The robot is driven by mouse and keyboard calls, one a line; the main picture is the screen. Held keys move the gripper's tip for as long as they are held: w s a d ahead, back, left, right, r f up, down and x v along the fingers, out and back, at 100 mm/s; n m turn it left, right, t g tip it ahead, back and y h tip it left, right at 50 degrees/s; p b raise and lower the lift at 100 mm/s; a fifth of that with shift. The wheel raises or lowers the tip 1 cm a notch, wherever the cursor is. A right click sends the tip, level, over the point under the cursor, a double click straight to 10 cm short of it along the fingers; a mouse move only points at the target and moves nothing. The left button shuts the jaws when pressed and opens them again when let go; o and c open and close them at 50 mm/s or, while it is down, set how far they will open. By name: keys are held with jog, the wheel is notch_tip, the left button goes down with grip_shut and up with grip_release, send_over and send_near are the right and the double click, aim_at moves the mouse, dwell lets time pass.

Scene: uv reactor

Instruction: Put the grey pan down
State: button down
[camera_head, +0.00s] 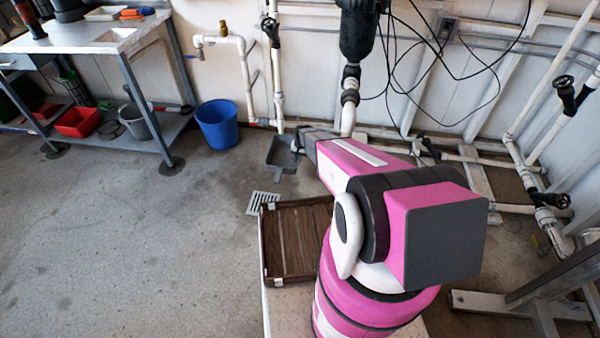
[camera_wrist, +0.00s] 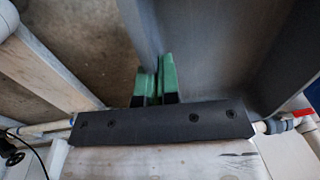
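The grey pan (camera_head: 281,158) is at the far end of my arm in the head view, in front of the white pipes. It appears held above the concrete floor. In the wrist view the pan (camera_wrist: 205,45) fills the upper right, close to the camera. My gripper (camera_wrist: 157,80) has green fingertips close together, with the pan's side wall between them. In the head view my gripper (camera_head: 301,142) is at the pan's right side; its fingertips are too small to make out there.
A wooden slatted crate (camera_head: 298,240) stands near my base, and a floor drain grate (camera_head: 262,203) lies beside it. A blue bucket (camera_head: 218,125) and a workbench (camera_head: 92,38) are to the left. White pipes (camera_head: 277,95) line the wall. The left floor is clear.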

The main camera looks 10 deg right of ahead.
notch_tip(320, 180, down, 4)
jog(key=shift+s+a, duration=0.15)
jog(key=shift+w+d+f, duration=0.6)
jog(key=shift+d+f, duration=1.15)
jog(key=shift+f, duration=0.05)
jog(key=shift+w+d+f, duration=0.6)
jog(key=shift+d+f, duration=1.15)
jog(key=shift+d, duration=0.05)
jog(key=shift+w+d+f, duration=0.6)
jog(key=shift+d+f, duration=1.15)
jog(key=shift+f, duration=0.05)
jog(key=shift+f, duration=0.15)
jog(key=c, duration=1.4)
grip_release()
jog(key=shift+o, duration=0.2)
